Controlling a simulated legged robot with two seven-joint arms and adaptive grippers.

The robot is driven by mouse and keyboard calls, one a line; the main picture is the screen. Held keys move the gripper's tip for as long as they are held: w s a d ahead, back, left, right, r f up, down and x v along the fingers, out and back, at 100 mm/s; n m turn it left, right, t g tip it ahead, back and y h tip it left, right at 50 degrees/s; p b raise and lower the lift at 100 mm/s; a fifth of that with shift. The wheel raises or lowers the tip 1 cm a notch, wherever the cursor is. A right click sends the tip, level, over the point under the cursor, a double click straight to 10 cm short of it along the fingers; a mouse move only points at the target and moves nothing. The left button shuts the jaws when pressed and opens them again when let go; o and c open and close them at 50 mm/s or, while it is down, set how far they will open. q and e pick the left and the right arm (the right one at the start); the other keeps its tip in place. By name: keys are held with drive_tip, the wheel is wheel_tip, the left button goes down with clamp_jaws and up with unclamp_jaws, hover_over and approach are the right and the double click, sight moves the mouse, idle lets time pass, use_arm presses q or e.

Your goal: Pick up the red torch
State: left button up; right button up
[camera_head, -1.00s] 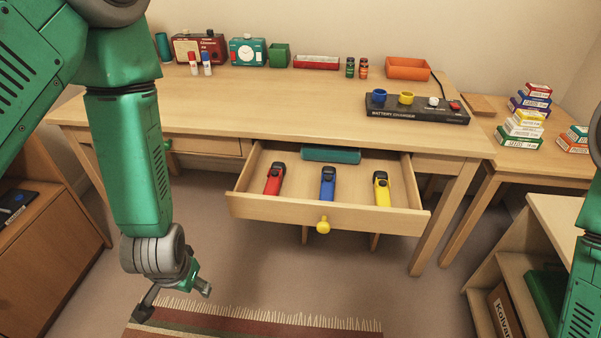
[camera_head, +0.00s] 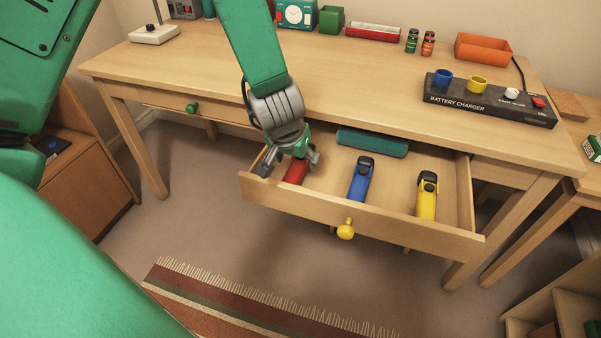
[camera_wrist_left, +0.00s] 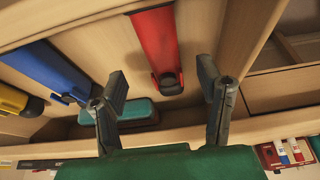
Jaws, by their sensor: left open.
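The red torch (camera_head: 295,171) lies at the left end of the open drawer (camera_head: 400,222), partly hidden under my left gripper (camera_head: 289,166) in the head view. In the left wrist view the red torch (camera_wrist_left: 156,48) lies beyond and between the two open fingers of my left gripper (camera_wrist_left: 163,100), with clear space on both sides. The fingers do not visibly touch it. The blue torch (camera_head: 360,180) lies mid-drawer and the yellow torch (camera_head: 427,196) lies at the right. My right gripper is not in view.
A teal case (camera_head: 372,142) lies at the back of the drawer. The desk top (camera_head: 340,75) overhangs the drawer's back. A battery charger (camera_head: 488,98) stands on the desk at the right. The yellow knob (camera_head: 345,229) sticks out from the drawer front.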

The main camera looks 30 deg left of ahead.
sight(297, 165)
use_arm(q)
drive_tip(key=b+x, duration=0.1)
drive_tip(key=x, duration=0.3)
drive_tip(key=b+x, duration=0.1)
drive_tip(key=shift+w+a+f+b, duration=0.3)
drive_tip(key=shift+a, duration=0.05)
drive_tip(key=c, duration=1.4)
